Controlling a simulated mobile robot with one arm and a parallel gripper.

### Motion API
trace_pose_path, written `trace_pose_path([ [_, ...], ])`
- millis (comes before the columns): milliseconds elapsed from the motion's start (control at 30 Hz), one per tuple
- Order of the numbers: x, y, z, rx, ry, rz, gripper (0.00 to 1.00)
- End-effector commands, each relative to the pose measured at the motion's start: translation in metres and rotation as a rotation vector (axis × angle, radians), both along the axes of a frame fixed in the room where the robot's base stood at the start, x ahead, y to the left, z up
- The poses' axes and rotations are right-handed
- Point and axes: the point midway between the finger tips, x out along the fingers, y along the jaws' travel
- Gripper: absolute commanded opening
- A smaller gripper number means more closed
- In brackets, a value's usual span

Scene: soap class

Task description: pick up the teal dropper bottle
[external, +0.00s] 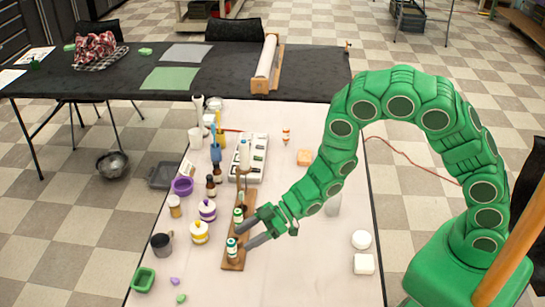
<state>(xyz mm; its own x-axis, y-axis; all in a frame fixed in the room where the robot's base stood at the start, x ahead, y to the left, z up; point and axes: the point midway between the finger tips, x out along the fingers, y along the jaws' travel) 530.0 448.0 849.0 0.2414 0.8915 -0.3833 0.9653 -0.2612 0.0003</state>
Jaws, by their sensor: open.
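The teal dropper bottle (232,249), small and white with a teal band, stands upright near the front end of a narrow wooden board (237,264). My gripper (242,238) reaches in from the right at a low angle. Its two grey fingers are apart, with the tips close to the bottle's right side. At this size I cannot tell whether a finger touches it. A similar small bottle with a greener top (238,215) stands behind it on the same board, near the upper finger.
A yellow-and-white jar (199,233), a purple-and-white jar (207,210) and a dark mug (161,244) stand left of the board. Brown bottles (211,187) and a white tray (247,160) are farther back.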

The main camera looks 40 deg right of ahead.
Motion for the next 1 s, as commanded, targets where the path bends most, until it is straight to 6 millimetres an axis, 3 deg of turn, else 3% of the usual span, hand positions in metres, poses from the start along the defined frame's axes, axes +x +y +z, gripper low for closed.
trace_pose_path([
  [667, 0.011, 0.035, -0.021, -0.001, 0.003, 0.000, 0.60],
  [1000, 0.021, 0.064, -0.035, 0.002, 0.001, 0.001, 0.60],
])
